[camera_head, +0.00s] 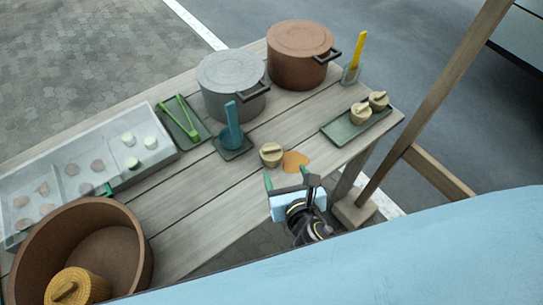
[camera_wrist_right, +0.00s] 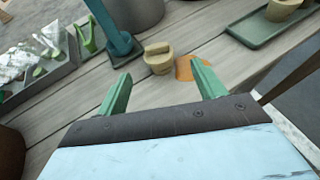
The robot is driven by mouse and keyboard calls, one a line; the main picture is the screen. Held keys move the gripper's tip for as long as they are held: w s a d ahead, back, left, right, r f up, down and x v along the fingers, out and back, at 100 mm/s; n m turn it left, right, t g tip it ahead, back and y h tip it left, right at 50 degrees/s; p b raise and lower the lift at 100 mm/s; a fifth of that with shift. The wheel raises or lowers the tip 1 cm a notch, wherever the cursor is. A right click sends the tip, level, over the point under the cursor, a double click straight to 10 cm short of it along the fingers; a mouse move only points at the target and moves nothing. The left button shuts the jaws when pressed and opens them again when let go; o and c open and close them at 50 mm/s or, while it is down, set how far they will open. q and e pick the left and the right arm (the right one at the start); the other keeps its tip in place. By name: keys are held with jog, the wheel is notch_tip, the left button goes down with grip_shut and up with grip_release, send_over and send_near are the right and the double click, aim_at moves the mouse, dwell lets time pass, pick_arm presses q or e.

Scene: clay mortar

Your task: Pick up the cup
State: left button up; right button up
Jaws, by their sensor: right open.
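A small beige cup (camera_head: 271,155) with a bar across its top stands upright on the wooden table near its front edge. It also shows in the right wrist view (camera_wrist_right: 158,58), beyond and between my fingertips. Two similar beige cups, one (camera_head: 361,113) and another (camera_head: 378,101), sit on a green tray (camera_head: 340,130) to the right. My right gripper (camera_head: 287,173) has green fingers. It is open and empty, short of the lone cup and apart from it; it also shows in the right wrist view (camera_wrist_right: 161,70). My left gripper is not in view.
An orange flat patch (camera_head: 295,161) lies right beside the cup. A blue ladle (camera_head: 232,130) on a dark holder stands behind left. A grey pot (camera_head: 231,82) and a brown pot (camera_head: 300,52) stand behind. Bare planks lie to the front left.

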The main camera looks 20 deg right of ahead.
aim_at(272, 150)
jog(key=b+x, duration=0.1)
jog(key=x, duration=0.6)
jog(key=shift+w+a+f, duration=0.1)
jog(key=shift+w, duration=0.3)
jog(key=x, duration=0.1)
jog(key=b+x, duration=0.1)
jog(key=x, duration=0.3)
jog(key=shift+w+a+b, duration=0.2)
jog(key=shift+a+b, duration=0.1)
jog(key=shift+s, duration=0.1)
jog(key=c, duration=1.1)
